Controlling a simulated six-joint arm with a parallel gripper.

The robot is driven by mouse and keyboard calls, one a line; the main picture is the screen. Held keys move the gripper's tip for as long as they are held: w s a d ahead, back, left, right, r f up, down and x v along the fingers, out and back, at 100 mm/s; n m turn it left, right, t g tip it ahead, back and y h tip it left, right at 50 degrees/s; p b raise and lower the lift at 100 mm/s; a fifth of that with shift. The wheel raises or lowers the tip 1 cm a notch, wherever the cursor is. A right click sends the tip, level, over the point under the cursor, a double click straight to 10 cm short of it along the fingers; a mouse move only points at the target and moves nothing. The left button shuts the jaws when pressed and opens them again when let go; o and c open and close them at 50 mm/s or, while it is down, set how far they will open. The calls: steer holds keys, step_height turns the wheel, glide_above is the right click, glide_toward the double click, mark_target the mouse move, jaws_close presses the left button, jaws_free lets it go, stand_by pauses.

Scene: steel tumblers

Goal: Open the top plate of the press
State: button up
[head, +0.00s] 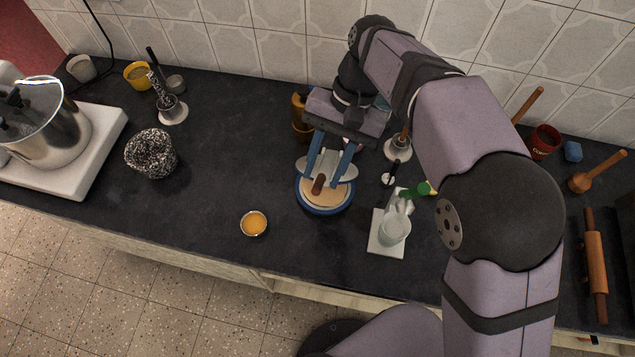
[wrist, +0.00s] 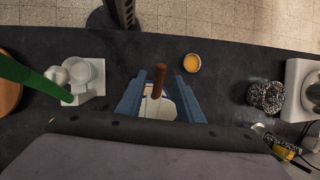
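The press (head: 325,208) stands on the dark counter in the middle of the head view. It is round, with a blue rim, a pale tan face and a grey-white plate part behind. A brown wooden handle (head: 318,185) sticks up from it; it also shows in the wrist view (wrist: 158,78). My gripper (head: 326,174) is over the press with its two blue fingers apart, one on each side of the handle. In the wrist view my gripper (wrist: 159,88) shows gaps between the handle and both fingers. My fingers and wrist hide the rear of the press, so I cannot tell the plate's tilt.
A small orange-filled bowl (head: 254,223) sits front left of the press. A glass (head: 393,230) on a white square and a green bottle (head: 420,189) are to the right. A speckled basket (head: 151,153) and a steel pot (head: 45,125) stand left. The counter between basket and press is clear.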

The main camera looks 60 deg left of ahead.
mark_target(319, 185)
steer(key=shift+p+x, duration=0.6)
steer(key=shift+x, duration=2)
jaws_close()
